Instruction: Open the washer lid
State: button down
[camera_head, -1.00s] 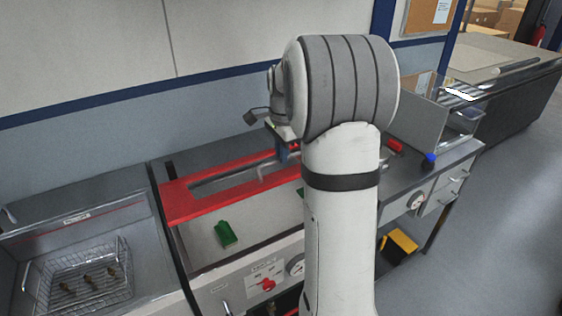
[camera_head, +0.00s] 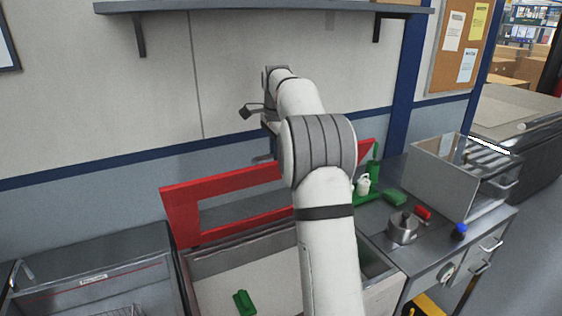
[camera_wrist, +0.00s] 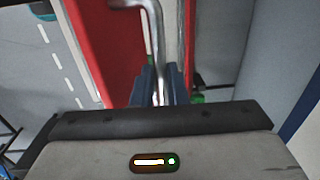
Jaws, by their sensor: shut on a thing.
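The washer lid (camera_head: 182,212) is a red frame with a window-like opening, hinged above the washer basin (camera_head: 215,283). It stands raised and steeply tilted towards the wall. In the wrist view the red lid (camera_wrist: 98,40) runs alongside a bent metal bar handle (camera_wrist: 157,40). My gripper (camera_wrist: 159,88) has its blue fingers shut on this handle. In the head view my arm covers the lid's middle right part and most of the gripper.
A green block (camera_head: 244,302) lies in the basin. On the right bench are a round metal housing (camera_head: 403,229), a red piece (camera_head: 423,212), a blue knob-like piece (camera_head: 459,232) and a grey bin (camera_head: 440,175). A shelf (camera_head: 260,6) juts from the wall above.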

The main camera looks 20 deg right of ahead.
jog(key=w, duration=0.6)
jog(key=shift+a+r, duration=0.2)
jog(key=shift+r, duration=0.1)
jog(key=shift+w, duration=0.1)
jog(key=c, duration=1.9)
grip_release()
jog(key=o, duration=0.3)
jog(key=shift+w+d+f, duration=0.1)
jog(key=shift+w+f, duration=0.1)
jog(key=shift+w, duration=0.25)
jog(key=shift+o, duration=0.7)
jog(key=shift+s+r, duration=0.3)
jog(key=shift+w, duration=0.1)
